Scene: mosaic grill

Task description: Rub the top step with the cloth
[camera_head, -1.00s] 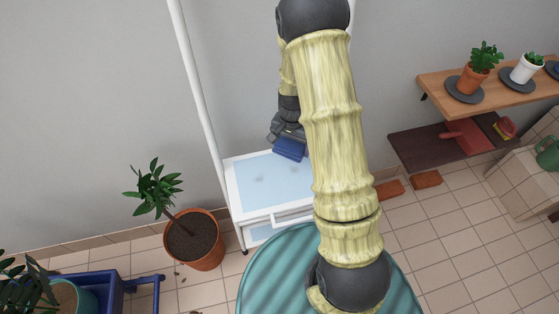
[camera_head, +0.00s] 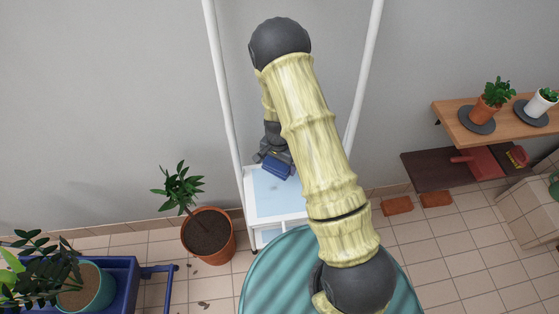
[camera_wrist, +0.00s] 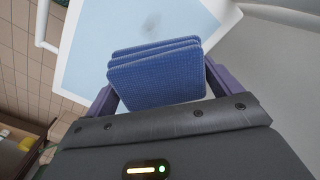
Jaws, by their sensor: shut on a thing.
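The blue cloth (camera_wrist: 158,75) is a folded, layered pad held between the two fingers of my gripper (camera_wrist: 160,85) in the wrist view. In the head view the cloth (camera_head: 277,167) is at the end of my gripper (camera_head: 274,158), over the top step (camera_head: 270,205). The step is a pale blue panel with a white frame, and it also shows in the wrist view (camera_wrist: 95,45). A faint dark smudge (camera_wrist: 151,22) shows on it beyond the cloth. I cannot tell whether the cloth touches the step. My arm hides the step's right part.
White posts rise at the step's left (camera_head: 222,90) and right (camera_head: 362,80). A potted plant (camera_head: 208,237) stands left of it, with a blue cart (camera_head: 120,285) further left. Wall shelves (camera_head: 460,125) with small pots are at the right. Two bricks (camera_head: 397,205) lie below the shelves.

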